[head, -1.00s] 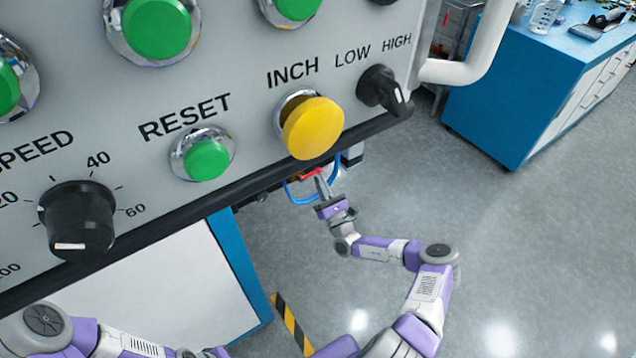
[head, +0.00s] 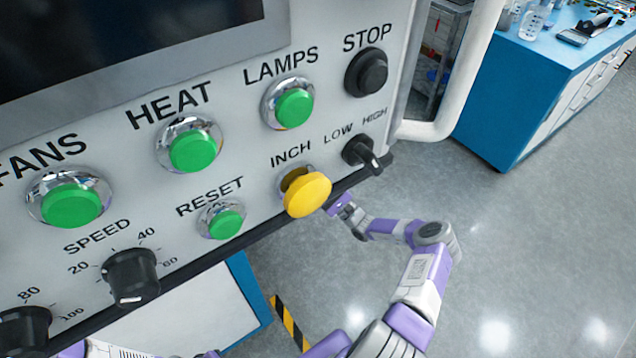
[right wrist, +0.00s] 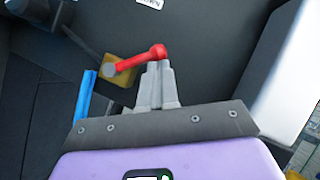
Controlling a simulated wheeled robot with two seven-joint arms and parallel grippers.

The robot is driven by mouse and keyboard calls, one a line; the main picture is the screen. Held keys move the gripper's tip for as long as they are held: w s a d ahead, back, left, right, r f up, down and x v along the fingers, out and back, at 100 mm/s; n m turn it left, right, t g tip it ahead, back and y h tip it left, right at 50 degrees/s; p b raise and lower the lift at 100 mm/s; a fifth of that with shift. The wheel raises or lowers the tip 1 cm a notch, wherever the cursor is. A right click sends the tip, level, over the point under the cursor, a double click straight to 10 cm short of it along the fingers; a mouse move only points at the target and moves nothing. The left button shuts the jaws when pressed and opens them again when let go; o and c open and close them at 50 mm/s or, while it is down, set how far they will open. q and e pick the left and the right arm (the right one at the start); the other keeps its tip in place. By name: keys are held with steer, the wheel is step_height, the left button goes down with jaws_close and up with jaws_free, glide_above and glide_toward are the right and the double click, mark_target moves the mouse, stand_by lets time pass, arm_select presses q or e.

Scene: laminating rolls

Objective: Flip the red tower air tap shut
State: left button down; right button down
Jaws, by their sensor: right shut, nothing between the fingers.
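The red tap lever (right wrist: 138,60) shows in the right wrist view on a yellow brass-coloured body (right wrist: 118,70). It slants up to the right, ending in a rounded red knob. My right gripper (right wrist: 158,68) is shut and empty, its fingertips just below that knob. I cannot tell whether they touch it. In the head view the control panel hides the tap and my right fingertips; only the wrist and arm show beyond the panel's lower edge. My left gripper is out of view.
A blue hose (right wrist: 86,95) runs down beside the tap body. The control panel (head: 235,170) with green buttons and a yellow INCH button (head: 307,195) fills the head view's left. A blue bench (head: 510,85) stands back right; open floor lies between.

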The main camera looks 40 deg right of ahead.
steer(key=r+n+g+y+p, duration=0.1)
steer(key=n, duration=0.1)
steer(key=a+r+n+g+y+p, duration=0.1)
steer(key=n+g+p, duration=0.1)
steer(key=n, duration=0.1)
steer(key=r+n+g+p, duration=0.1)
steer(key=n, duration=0.2)
steer(key=shift+a+y+p, duration=0.3)
steer(key=shift+y+p, duration=0.1)
steer(key=w+d+b+v, duration=0.1)
steer(key=d+b+v, duration=0.1)
steer(key=v, duration=1)
steer(key=shift+d+f+b, duration=0.25)
steer(key=shift+f+b, duration=0.05)
steer(key=shift+b, duration=0.2)
steer(key=shift+s+n, duration=0.1)
steer(key=shift+n, duration=0.2)
